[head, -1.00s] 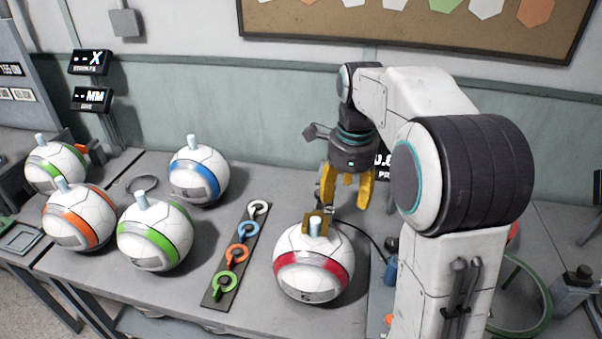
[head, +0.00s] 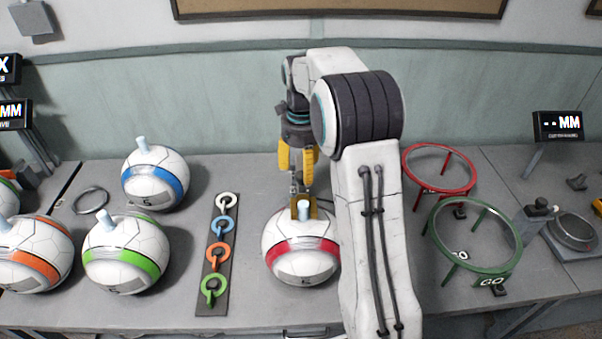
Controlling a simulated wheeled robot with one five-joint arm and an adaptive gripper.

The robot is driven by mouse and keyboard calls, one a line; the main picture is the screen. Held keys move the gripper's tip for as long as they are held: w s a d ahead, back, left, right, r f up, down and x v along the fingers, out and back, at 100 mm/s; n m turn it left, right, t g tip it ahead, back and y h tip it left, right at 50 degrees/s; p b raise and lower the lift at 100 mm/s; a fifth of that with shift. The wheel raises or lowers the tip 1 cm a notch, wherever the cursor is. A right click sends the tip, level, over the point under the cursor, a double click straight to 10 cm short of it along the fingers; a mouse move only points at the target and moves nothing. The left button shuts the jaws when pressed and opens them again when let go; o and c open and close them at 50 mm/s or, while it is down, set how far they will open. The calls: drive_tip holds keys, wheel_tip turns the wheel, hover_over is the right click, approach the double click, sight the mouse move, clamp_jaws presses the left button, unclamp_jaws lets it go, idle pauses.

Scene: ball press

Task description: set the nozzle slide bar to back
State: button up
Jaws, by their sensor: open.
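The ball with the red band (head: 300,256) sits on the bench in the middle of the head view. A brass-coloured block (head: 305,205) and a pale peg stand on top of it. A small metal fitting (head: 294,185) shows just behind and above the block, below my gripper. I cannot make out a slide bar or its setting at this size. My gripper (head: 297,172) has yellow fingers pointing down, apart and with nothing seen between them. It is above and behind the red-banded ball; the exact gap to the fitting is unclear.
Balls with blue (head: 155,178), green (head: 127,253) and orange bands stand at left. A dark strip (head: 207,298) with coloured ring keys lies left of the red-banded ball. My arm hides the bench to its right. Red (head: 438,147) and green (head: 430,240) hoops stand further right.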

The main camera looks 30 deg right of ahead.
drive_tip(key=shift+f, duration=1.15)
clamp_jaws()
